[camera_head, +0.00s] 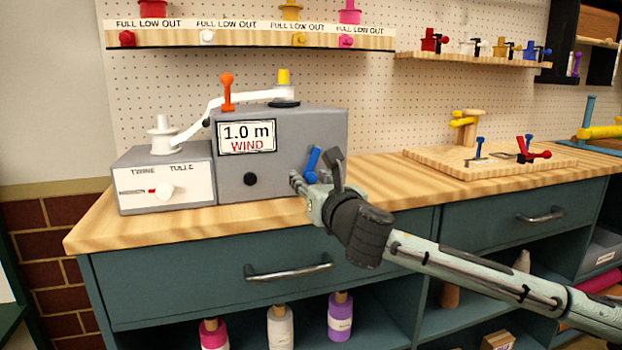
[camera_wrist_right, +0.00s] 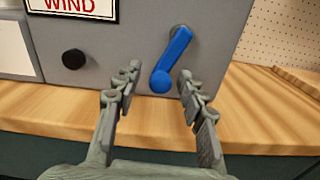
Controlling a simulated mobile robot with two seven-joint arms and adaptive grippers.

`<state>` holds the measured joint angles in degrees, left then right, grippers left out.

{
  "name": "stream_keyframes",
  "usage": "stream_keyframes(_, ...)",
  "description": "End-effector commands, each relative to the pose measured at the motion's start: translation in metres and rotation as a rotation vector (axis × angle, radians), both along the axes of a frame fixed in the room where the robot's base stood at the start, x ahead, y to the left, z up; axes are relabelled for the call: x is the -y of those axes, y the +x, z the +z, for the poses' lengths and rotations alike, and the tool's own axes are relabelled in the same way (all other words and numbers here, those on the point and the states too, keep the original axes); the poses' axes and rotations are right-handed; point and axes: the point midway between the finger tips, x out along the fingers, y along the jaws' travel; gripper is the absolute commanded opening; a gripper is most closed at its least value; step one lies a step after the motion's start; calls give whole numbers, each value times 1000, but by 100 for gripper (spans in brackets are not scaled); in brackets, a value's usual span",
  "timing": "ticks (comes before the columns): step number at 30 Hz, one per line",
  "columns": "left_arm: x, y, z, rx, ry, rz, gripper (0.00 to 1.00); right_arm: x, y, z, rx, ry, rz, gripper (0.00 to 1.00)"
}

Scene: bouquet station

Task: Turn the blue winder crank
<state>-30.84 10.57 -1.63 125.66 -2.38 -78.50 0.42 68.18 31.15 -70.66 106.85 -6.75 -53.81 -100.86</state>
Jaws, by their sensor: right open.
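The blue winder crank (camera_head: 312,163) is on the front of the grey winder box (camera_head: 285,128), towards its lower right. In the right wrist view the crank (camera_wrist_right: 172,60) slants down and left from its pivot to a round blue knob. My right gripper (camera_head: 318,178) is open in front of the box. In the right wrist view its two fingers (camera_wrist_right: 157,82) stand either side of the knob, with gaps visible on both sides. I cannot tell whether the knob lies between the fingertips in depth. My left gripper is not in view.
A black knob (camera_head: 250,179) is on the box front, left of the crank. A smaller white-fronted box (camera_head: 167,182) adjoins it on the left. The wooden counter (camera_head: 395,185) is bare right of the box, up to a wooden board (camera_head: 440,160) with small tools.

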Motion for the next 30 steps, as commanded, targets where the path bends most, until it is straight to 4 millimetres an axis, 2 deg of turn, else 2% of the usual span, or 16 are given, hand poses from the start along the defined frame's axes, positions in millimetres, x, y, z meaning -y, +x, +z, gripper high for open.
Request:
stream_keyframes(10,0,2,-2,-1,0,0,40,-2,5,0,0,1,0,39)
stream_keyframes(18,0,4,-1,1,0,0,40,-1,5,0,0,1,0,6)
stream_keyframes(20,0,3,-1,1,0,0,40,-2,5,0,0,1,0,0)
stream_keyframes(30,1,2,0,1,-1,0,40,-3,4,1,1,2,3,0)
